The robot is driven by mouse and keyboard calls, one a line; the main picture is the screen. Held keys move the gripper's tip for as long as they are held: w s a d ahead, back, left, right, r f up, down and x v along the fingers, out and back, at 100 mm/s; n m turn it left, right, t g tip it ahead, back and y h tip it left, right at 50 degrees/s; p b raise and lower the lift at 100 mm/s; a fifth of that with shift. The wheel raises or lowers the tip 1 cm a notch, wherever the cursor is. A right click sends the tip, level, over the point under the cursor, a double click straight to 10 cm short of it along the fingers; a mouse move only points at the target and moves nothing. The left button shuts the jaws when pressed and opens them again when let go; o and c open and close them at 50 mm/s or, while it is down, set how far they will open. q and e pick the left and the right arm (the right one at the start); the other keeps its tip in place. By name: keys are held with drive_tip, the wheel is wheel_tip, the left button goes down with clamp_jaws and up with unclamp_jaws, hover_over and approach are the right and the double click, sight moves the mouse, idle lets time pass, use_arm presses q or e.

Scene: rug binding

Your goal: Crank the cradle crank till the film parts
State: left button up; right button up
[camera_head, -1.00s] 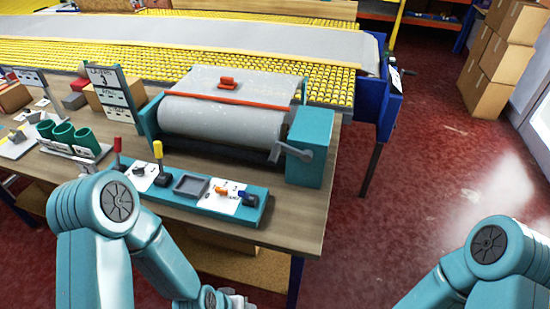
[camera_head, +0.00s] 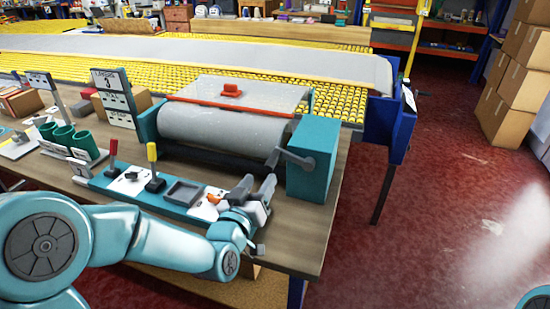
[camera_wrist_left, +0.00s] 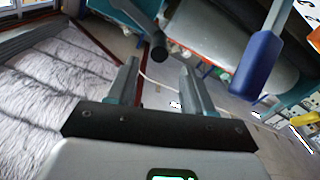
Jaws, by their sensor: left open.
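The cradle (camera_head: 315,158) has teal ends and stands on the wooden table. A grey film roll (camera_head: 215,125) lies in it, with a grey sheet and an orange-red bar above. The dark cradle crank (camera_head: 291,158) sticks out at the right end, its handle towards me. In the left wrist view the dark crank (camera_wrist_left: 159,42) shows just beyond the fingertips. My left gripper (camera_head: 262,188) is open, in front of and slightly below the crank; its fingers (camera_wrist_left: 160,78) have nothing between them. My right gripper is out of view.
A teal strip (camera_head: 180,208) with red and yellow levers runs along the table's front, partly behind my left gripper. Green cups (camera_head: 68,138) and a label stand (camera_head: 117,97) are at the left. A yellow roller conveyor (camera_head: 340,103) lies behind. Boxes (camera_head: 505,112) are stacked right, beyond open floor.

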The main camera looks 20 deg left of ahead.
sight(272, 162)
use_arm(q)
drive_tip(key=w+p, duration=0.1)
drive_tip(key=w, duration=0.8)
drive_tip(key=shift+w+d, duration=0.1)
drive_tip(key=shift+d, duration=0.1)
drive_tip(key=shift+c, duration=0.4)
clamp_jaws()
